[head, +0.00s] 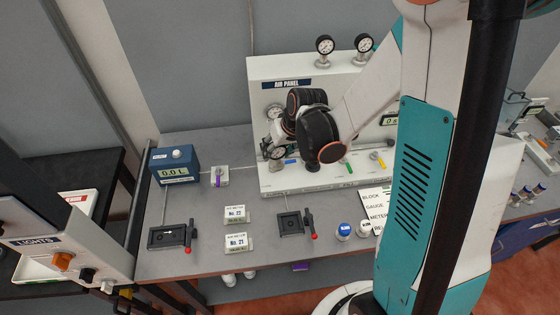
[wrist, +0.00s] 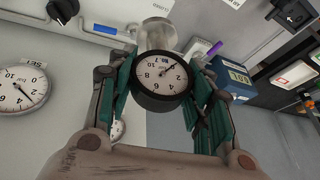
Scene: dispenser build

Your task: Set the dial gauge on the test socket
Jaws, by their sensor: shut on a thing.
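My gripper (wrist: 160,95) is shut on the dial gauge (wrist: 163,78), a round white face in a dark rim, between its teal fingers. In the head view the held gauge (head: 277,153) is just in front of the air panel, partly covered by my gripper (head: 268,149). A pale, clear cylindrical piece (wrist: 157,34) shows right beyond the gauge in the wrist view; I cannot tell whether they touch. The test socket is not clearly identifiable. Small fittings with blue (head: 291,161) and green (head: 349,168) tags line the panel's base.
The air panel (head: 290,72) carries two gauges (head: 324,46) (head: 363,44) on top and another on its face (head: 273,111). A blue meter box (head: 174,165) and a purple-tagged fitting (head: 219,177) stand left.

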